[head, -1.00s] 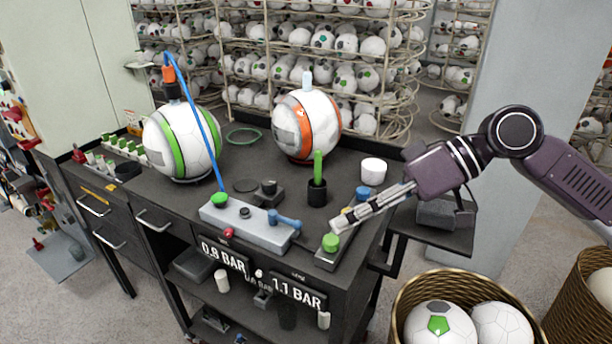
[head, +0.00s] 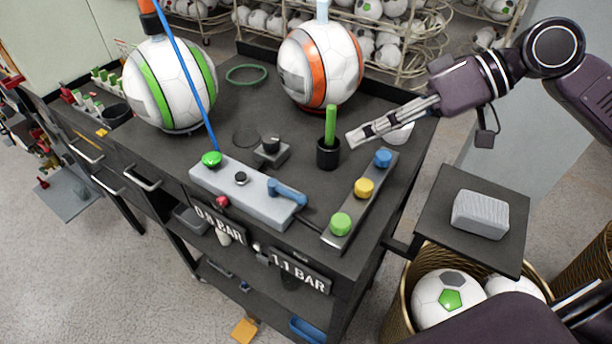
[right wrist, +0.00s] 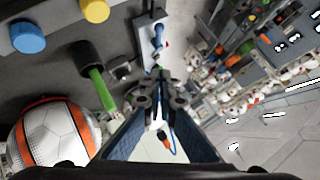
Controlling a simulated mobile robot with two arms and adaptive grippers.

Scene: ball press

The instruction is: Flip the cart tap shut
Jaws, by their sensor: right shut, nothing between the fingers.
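The cart tap is a blue lever (head: 287,192) on the right end of a grey manifold block (head: 235,188) on the cart top. Its handle lies toward the right, along the block. The tap also shows in the right wrist view (right wrist: 158,40), beyond my fingertips. My right gripper (head: 352,138) is shut and empty, above the cart top beside the black cup, to the upper right of the tap and apart from it. Its fingers show close together in the right wrist view (right wrist: 155,98). My left gripper is in neither view.
A black cup (head: 328,156) holds a green stick. A button strip (head: 352,212) with green, yellow and blue buttons lies right of the tap. Two striped balls (head: 168,85) (head: 318,68) stand behind. A side shelf (head: 440,215) carries a grey block (head: 480,214).

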